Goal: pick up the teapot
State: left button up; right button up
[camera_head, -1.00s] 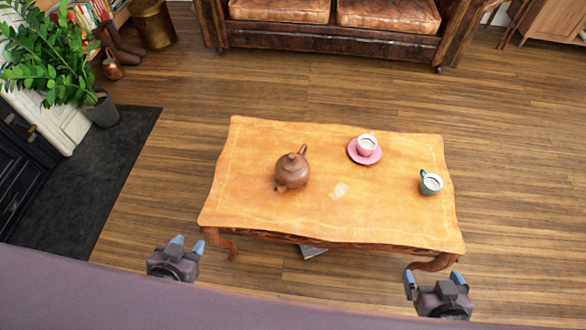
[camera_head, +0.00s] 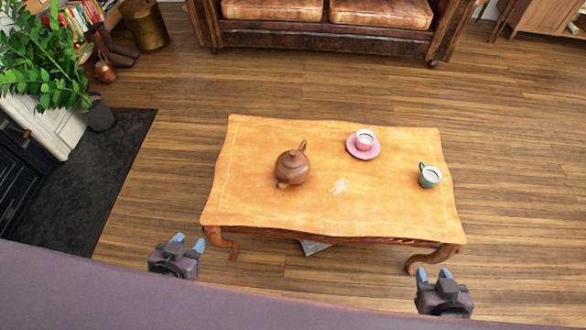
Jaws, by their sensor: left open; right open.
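The brown teapot (camera_head: 292,168) stands upright on the wooden coffee table (camera_head: 240,212), left of the table's middle. Its handle points to the back and its spout to the front left. My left gripper (camera_head: 188,242) is open and empty, in front of the table's left front corner, apart from the teapot. My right gripper (camera_head: 433,274) is open and empty, in front of the table's right front corner. Nothing hides the teapot.
A pink cup (camera_head: 365,139) on a pink saucer (camera_head: 363,154) and a green cup (camera_head: 430,177) stand on the table's right half. A leather sofa (camera_head: 320,36) is behind; a potted plant (camera_head: 100,113) stands left.

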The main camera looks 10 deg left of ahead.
aim_at(288, 176)
jog(key=k+j+z, duration=0.2)
jog(key=j, duration=0.2)
jog(key=j+z, duration=0.25)
jog(key=k+j+z, duration=0.2)
jog(key=j, duration=0.25)
jog(key=j+z, duration=0.2)
jog(key=j, duration=0.25)
jog(key=k+j+z, duration=0.1)
jog(key=j+z, duration=0.35)
jog(key=j, duration=0.4)
jog(key=j+z, duration=0.4)
jog(key=j, duration=0.4)
jog(key=j+z, duration=0.45)
jog(key=j, duration=0.35)
jog(key=j+z, duration=0.35)
jog(key=j, duration=0.45)
jog(key=j+z, duration=0.4)
jog(key=j, duration=0.4)
jog(key=k+l, duration=0.05)
